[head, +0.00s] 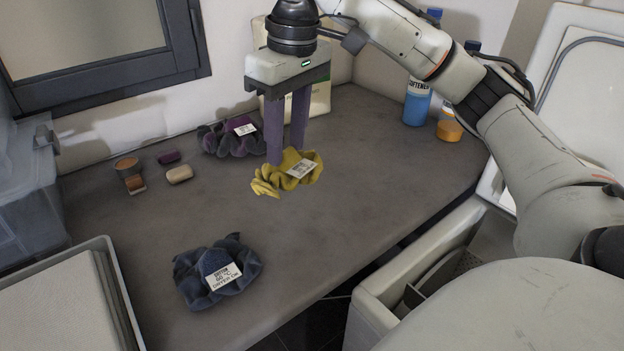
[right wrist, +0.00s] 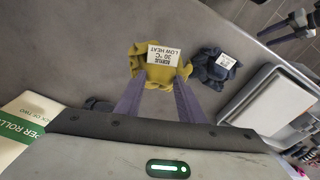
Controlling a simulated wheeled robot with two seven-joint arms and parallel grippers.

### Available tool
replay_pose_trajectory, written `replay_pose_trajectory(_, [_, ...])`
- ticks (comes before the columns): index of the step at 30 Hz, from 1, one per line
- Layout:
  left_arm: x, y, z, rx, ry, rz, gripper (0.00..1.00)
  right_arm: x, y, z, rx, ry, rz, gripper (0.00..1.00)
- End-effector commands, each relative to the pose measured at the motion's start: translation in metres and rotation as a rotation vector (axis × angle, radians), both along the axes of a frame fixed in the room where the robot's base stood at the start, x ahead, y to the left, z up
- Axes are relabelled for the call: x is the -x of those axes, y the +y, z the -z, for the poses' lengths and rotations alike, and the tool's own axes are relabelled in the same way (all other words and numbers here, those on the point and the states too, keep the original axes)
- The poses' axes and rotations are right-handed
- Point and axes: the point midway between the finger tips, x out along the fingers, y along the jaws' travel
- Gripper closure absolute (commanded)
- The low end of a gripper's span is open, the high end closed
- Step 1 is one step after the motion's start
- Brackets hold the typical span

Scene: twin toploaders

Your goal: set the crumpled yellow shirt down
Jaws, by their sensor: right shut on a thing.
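The crumpled yellow shirt (head: 277,183) is at the back middle of the grey counter in the head view, with a white care label facing up. It also shows in the right wrist view (right wrist: 147,73), where the label reads 30 °C and low heat. My right gripper (head: 282,158) points down from above and its purple fingers are shut on the shirt's far side. The shirt is at or just above the counter top (head: 330,220); I cannot tell if it bears on it.
A dark blue garment (head: 195,290) lies at the front left and a dark purple one (head: 215,143) behind the yellow shirt. Soap pieces (head: 179,174) lie at the left. Blue bottles (head: 416,105) stand at the back right. The counter right of the shirt is clear.

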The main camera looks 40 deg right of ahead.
Motion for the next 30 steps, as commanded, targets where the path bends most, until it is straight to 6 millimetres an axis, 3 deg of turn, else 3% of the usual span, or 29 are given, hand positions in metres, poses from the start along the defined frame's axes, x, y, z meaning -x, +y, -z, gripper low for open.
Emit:
replay_pose_trajectory(3, [-0.001, 0.000, 0.014, 0.000, -0.001, 0.000, 0.42, 0.015, -0.028, 0.013, 0.003, -0.003, -0.047, 1.00])
replay_pose_trajectory(9, [-0.002, 0.000, 0.020, 0.000, -0.003, 0.000, 0.42, 0.028, -0.047, 0.020, 0.006, -0.006, -0.094, 1.00])
replay_pose_trajectory(18, [-0.003, -0.001, 0.025, -0.001, -0.004, 0.003, 0.42, 0.029, -0.048, 0.070, 0.006, -0.006, -0.098, 1.00])
replay_pose_trajectory(23, [-0.003, -0.003, 0.025, 0.000, -0.006, 0.005, 0.42, 0.028, -0.048, 0.082, 0.006, -0.006, -0.098, 1.00])
replay_pose_trajectory(30, [-0.004, -0.005, 0.028, 0.002, -0.007, 0.008, 0.42, 0.028, -0.048, 0.113, 0.006, -0.006, -0.098, 1.00])
